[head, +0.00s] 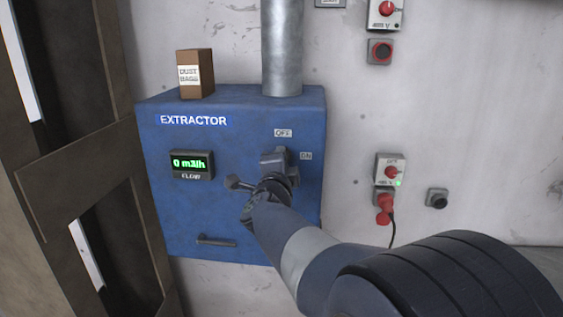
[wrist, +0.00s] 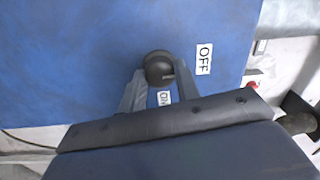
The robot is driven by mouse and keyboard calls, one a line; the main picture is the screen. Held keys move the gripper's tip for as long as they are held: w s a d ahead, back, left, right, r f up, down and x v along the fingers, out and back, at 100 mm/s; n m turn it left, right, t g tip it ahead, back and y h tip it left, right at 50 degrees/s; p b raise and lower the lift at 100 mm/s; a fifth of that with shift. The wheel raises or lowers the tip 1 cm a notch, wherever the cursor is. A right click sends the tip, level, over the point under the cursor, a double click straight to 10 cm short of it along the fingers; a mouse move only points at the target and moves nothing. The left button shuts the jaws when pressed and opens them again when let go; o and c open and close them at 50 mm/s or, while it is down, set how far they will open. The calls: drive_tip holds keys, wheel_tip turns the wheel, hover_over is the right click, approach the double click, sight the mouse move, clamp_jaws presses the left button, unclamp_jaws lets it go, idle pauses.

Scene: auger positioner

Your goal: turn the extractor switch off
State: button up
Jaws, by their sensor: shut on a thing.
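The blue extractor box (head: 180,220) is on the wall in the head view, with a green flow display (head: 190,163) reading 0 m3/h. My gripper (head: 277,160) is at the box front by the switch. The OFF label (head: 283,133) is above it and the ON label (head: 306,156) to its right. In the wrist view the dark round switch knob (wrist: 157,65) sits between my fingertips, which are shut on it. The OFF label (wrist: 204,59) is right of the knob and the ON label (wrist: 164,97) below it. My gripper hides the switch in the head view; its exact pointing direction is unclear.
A dust bags box (head: 196,73) stands on the extractor beside a metal duct (head: 282,45). A handle (head: 216,241) is low on the front. Right, a wall switch unit (head: 391,168) has a green light and red plug (head: 385,207). A brown frame (head: 80,180) stands left.

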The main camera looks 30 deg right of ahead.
drive_tip(key=o, duration=1)
drive_tip(key=shift+c, duration=0.2)
drive_tip(key=shift+s+a, duration=0.1)
drive_tip(key=v, duration=1)
drive_tip(key=shift+s+a+b, duration=0.15)
drive_tip(key=shift+s+b, duration=0.1)
drive_tip(key=shift+b, duration=0.2)
drive_tip(key=shift+w, duration=0.1)
drive_tip(key=x, duration=1)
drive_tip(key=shift+w+d+p, duration=0.25)
drive_tip(key=shift+p, duration=0.15)
